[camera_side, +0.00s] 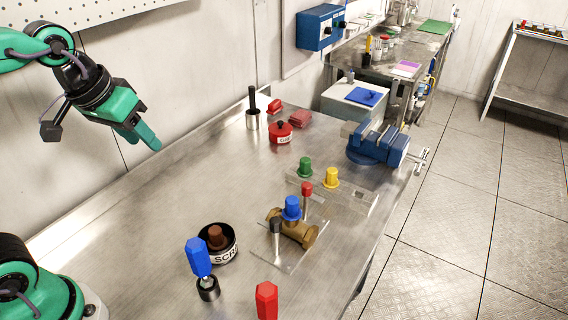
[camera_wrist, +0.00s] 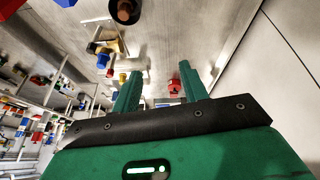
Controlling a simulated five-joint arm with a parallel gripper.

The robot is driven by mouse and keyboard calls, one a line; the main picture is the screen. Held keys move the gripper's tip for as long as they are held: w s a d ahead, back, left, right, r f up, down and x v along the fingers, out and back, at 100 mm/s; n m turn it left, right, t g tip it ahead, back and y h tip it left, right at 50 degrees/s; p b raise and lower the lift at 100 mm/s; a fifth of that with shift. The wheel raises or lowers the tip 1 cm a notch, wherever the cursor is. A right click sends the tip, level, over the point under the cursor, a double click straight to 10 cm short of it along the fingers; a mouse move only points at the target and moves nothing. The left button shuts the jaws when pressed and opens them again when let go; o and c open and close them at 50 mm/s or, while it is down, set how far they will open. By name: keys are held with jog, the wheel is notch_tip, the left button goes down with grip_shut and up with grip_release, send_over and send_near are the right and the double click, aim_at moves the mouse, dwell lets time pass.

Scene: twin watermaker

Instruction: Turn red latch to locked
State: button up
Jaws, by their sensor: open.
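A brass valve (camera_side: 300,234) sits on a clear plate (camera_side: 284,257) near the right edge of the metal bench. A blue cap (camera_side: 291,207) tops it. A red-topped lever (camera_side: 307,189) stands upright just behind it and a black-topped one (camera_side: 276,226) stands at its front. Which red part is the latch is not certain. My gripper (camera_side: 150,142) hangs high at the upper left, well away from the valve. In the wrist view my gripper (camera_wrist: 160,80) shows two green fingers apart with nothing between them.
Green (camera_side: 305,166) and yellow (camera_side: 331,177) caps stand behind the valve. A red lidded pot (camera_side: 281,133) and a blue vise (camera_side: 378,146) are farther back. A black dish (camera_side: 232,254), a blue-handled tool (camera_side: 199,257) and a red handle (camera_side: 266,300) stand in front. The left bench is clear.

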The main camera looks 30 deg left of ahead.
jog(key=w+d+r+n+g, duration=0.1)
jog(key=w+d+n, duration=0.15)
jog(key=w, duration=0.45)
jog(key=n+g, duration=0.4)
jog(key=n, duration=0.1)
send_over(307, 184)
jog(key=f, duration=1)
jog(key=shift+s+a+f, duration=0.15)
jog(key=shift+a+f, duration=0.1)
jog(key=shift+f, duration=0.1)
jog(key=shift+d+f, duration=0.3)
jog(key=shift+f, duration=0.05)
jog(key=shift+f, duration=0.1)
jog(key=shift+f, duration=3.8)
jog(key=shift+c, duration=0.4)
